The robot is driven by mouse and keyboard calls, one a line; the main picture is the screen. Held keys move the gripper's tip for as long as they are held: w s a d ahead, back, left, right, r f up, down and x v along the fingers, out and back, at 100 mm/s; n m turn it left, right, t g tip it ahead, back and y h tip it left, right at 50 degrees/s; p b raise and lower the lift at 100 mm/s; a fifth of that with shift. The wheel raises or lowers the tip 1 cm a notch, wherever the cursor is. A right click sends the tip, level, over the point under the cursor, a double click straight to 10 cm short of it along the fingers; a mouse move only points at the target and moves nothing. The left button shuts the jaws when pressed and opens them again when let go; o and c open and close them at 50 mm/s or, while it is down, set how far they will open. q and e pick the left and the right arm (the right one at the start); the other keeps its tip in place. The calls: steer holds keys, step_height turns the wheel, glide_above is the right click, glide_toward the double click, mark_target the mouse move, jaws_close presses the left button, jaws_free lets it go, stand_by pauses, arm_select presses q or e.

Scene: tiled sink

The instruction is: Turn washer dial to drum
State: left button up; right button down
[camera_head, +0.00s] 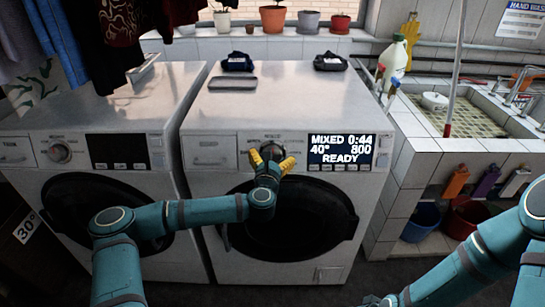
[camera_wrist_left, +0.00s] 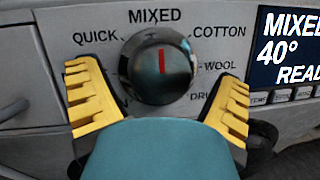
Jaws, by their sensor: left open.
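The washer dial (camera_wrist_left: 160,63) is a dark round knob with a red mark pointing up at MIXED. QUICK, COTTON and WOOL are printed around it, and a label at lower right is partly hidden by a finger. My left gripper (camera_head: 271,161) is open in front of the right-hand washer (camera_head: 218,172). In the left wrist view its yellow fingers (camera_wrist_left: 158,88) stand either side of the dial, apart from its face; contact is unclear. The display (camera_head: 340,150) reads MIXED 0:44, 40°, 800, READY. My right arm enters at lower right; its gripper is not visible.
A second washer (camera_head: 90,147) stands close on the left. Dark items and a grey tray (camera_head: 233,83) lie on the right washer's top. A tiled sink (camera_head: 480,104) is at right, with a blue bucket (camera_head: 420,220) and a red bucket (camera_head: 464,215) below.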

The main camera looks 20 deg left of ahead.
arm_select(q)
steer(key=shift+w, duration=0.4)
steer(key=shift+c, duration=0.2)
steer(key=c, duration=1.2)
